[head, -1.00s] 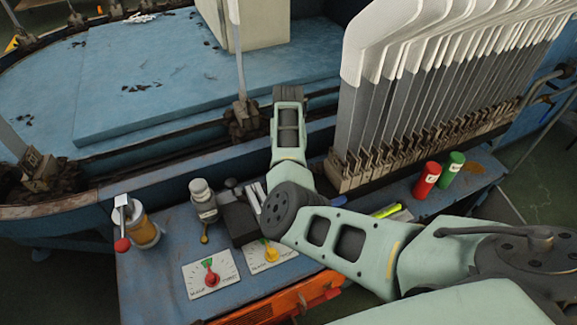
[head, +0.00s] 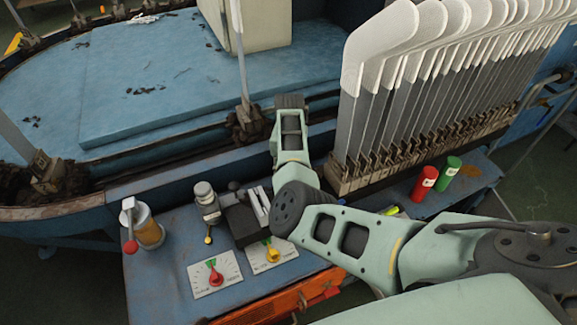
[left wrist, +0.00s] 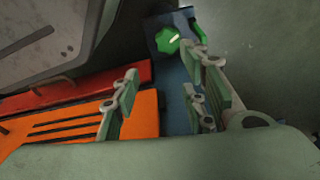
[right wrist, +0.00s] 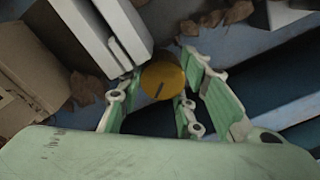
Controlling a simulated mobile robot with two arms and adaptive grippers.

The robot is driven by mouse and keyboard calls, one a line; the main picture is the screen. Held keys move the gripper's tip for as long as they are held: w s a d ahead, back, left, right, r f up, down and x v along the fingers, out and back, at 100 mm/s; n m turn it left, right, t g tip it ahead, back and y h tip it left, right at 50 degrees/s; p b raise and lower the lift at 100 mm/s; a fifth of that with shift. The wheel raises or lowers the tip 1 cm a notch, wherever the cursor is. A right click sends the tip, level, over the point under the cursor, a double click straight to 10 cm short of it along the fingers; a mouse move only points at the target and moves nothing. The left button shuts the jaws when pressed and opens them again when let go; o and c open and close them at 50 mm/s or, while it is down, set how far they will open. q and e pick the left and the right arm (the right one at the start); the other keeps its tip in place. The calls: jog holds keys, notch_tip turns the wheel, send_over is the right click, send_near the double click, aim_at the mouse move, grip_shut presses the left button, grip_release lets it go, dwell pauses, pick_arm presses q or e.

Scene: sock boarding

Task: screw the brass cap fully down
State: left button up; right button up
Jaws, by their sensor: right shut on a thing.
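The brass cap (right wrist: 163,80) is a round golden disc with a dark line on its face, seen in the right wrist view. It lies between the fingers of my right gripper (right wrist: 158,92), which is shut on it. Whatever is under the cap is hidden, so I cannot tell how far down it sits. In the head view my right arm reaches over the bench towards the blue machine, and its fingers and the cap are hidden. My left gripper (left wrist: 166,92) shows only in the left wrist view, open, with nothing between its fingers.
The bench (head: 165,285) holds red and green cylinders (head: 424,184), two dial plates (head: 215,273), a grey-capped bottle (head: 207,202) and a brass-coloured jar (head: 147,231). A rack of white-tipped boards (head: 395,100) stands beside my right arm. An orange box (left wrist: 70,125) and green knob (left wrist: 168,40) lie below my left gripper.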

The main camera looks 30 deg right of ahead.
jog(key=shift+s+d+f+m+p, duration=0.1)
jog(key=shift+s+d+m+p, duration=0.05)
jog(key=shift+m+p, duration=0.3)
jog(key=shift+s+d+m+p, duration=0.15)
jog(key=shift+m+p, duration=0.1)
jog(key=shift+m, duration=0.3)
pick_arm(q)
jog(key=s+f, duration=0.3)
jog(key=f, duration=0.1)
jog(key=shift+s+a+f, duration=0.25)
jog(key=shift+s+f, duration=0.05)
jog(key=shift+f, duration=0.1)
pick_arm(e)
jog(key=o, duration=1)
